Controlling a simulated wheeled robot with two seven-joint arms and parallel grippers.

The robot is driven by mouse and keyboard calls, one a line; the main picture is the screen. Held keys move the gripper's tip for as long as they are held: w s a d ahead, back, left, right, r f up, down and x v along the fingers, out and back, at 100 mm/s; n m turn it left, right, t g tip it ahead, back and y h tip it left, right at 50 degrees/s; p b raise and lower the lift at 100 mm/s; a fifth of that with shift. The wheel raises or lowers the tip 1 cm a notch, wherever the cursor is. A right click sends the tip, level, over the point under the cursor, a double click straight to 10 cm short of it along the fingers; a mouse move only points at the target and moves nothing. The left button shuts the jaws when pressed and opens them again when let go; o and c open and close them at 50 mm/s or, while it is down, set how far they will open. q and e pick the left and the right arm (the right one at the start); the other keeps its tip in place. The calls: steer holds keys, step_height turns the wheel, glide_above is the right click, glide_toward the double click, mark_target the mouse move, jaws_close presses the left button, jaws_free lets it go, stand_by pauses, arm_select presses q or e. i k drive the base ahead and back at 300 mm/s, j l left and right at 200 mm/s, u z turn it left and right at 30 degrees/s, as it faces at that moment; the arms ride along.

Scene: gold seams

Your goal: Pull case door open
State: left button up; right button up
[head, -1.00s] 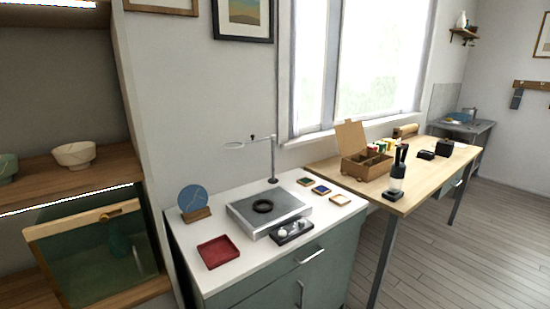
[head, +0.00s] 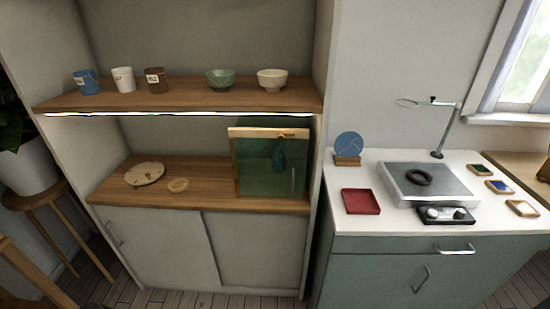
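The case (head: 150,201) is an open-fronted wooden shelf unit on the left and middle of the head view. Its case door (head: 256,172) is a greenish glass panel with a wooden frame, in front of the right part of the lower shelf. A small light knob (head: 282,136) sits on the door's top rail. A dark green vase (head: 279,155) shows through the glass. I cannot tell whether the door is fully shut. Neither of my grippers is in view.
The upper shelf (head: 190,96) holds cups and two bowls. A white-topped cabinet (head: 365,225) stands right of the case. A stool (head: 45,192) with a plant pot stands left.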

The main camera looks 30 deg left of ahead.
mark_target(234, 160)
steer(key=k+j+u, duration=0.15)
steer(key=u, duration=0.8)
steer(key=z, duration=0.4)
